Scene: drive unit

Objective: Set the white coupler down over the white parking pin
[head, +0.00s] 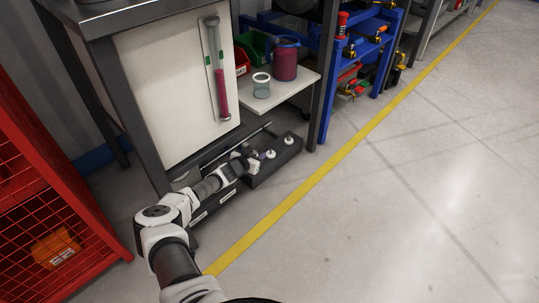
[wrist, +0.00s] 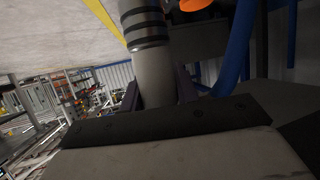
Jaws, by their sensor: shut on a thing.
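My gripper (head: 244,160) is low beside a dark block on the floor under the bench. In the wrist view my gripper (wrist: 157,92) is shut on a pale grey-white cylinder with dark bands, which I take as the white coupler (wrist: 150,62). In the head view the coupler is small and largely hidden by my gripper; a pale bit shows at its tip. The dark block (head: 262,176) carries white round-topped fittings, one nearer (head: 270,154) and one farther (head: 288,140). I cannot tell which is the white parking pin, nor whether the coupler touches it.
A dark bar (head: 237,143) runs behind the block. A white shelf (head: 284,91) with a glass jar (head: 261,86) and a red container (head: 285,60) is above. A bench leg (head: 324,85) stands right of the block. A red mesh cage (head: 40,190) is left. Floor beyond the yellow line is clear.

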